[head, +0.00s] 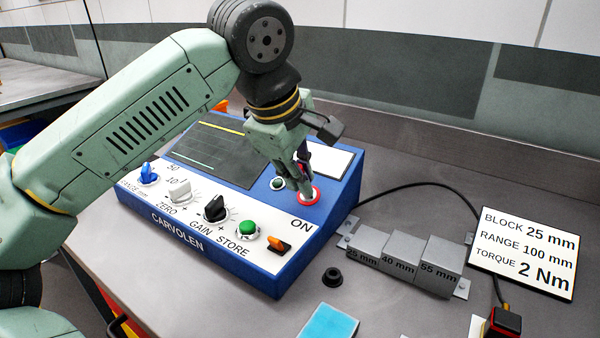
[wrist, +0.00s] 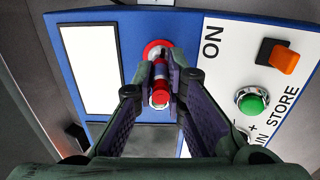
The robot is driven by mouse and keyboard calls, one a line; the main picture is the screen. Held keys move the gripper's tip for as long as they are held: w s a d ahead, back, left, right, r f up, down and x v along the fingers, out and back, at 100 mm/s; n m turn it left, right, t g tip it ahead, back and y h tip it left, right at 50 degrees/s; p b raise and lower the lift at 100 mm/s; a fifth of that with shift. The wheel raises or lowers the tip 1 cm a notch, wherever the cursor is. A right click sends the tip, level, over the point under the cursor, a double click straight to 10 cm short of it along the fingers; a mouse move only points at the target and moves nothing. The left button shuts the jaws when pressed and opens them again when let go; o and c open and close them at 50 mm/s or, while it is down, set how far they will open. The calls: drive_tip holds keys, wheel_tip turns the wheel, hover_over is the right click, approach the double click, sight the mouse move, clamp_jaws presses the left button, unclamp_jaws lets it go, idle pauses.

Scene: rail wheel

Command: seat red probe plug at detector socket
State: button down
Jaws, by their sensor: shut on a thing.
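My gripper (head: 302,182) is over the upper right of the blue detector panel (head: 278,285), pointing down. In the wrist view, the two fingers (wrist: 160,92) are shut on the red plug (wrist: 161,84), which has a pale metal end facing the camera. The far end of the plug is at the red-ringed socket (wrist: 152,46). In the head view, the ringed socket (head: 315,199) is directly under the fingertips, which mostly hide the plug. How deep the plug sits in the ring cannot be told.
The panel holds several knobs, a green button (head: 247,229), an orange switch (head: 279,246) and a dark screen (head: 215,155). Grey step blocks (head: 405,262) stand to the right, with a label plate (head: 526,250) beyond. A black cable (head: 420,184) crosses the bench. A blue pad (head: 328,322) lies in front.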

drive_tip(key=shift+w+d+f, duration=0.1)
drive_tip(key=shift+w+f, duration=0.05)
drive_tip(key=shift+f, duration=0.2)
drive_tip(key=c, duration=1.6)
unclamp_jaws()
drive_tip(key=shift+o, duration=0.2)
drive_tip(key=v, duration=1.2)
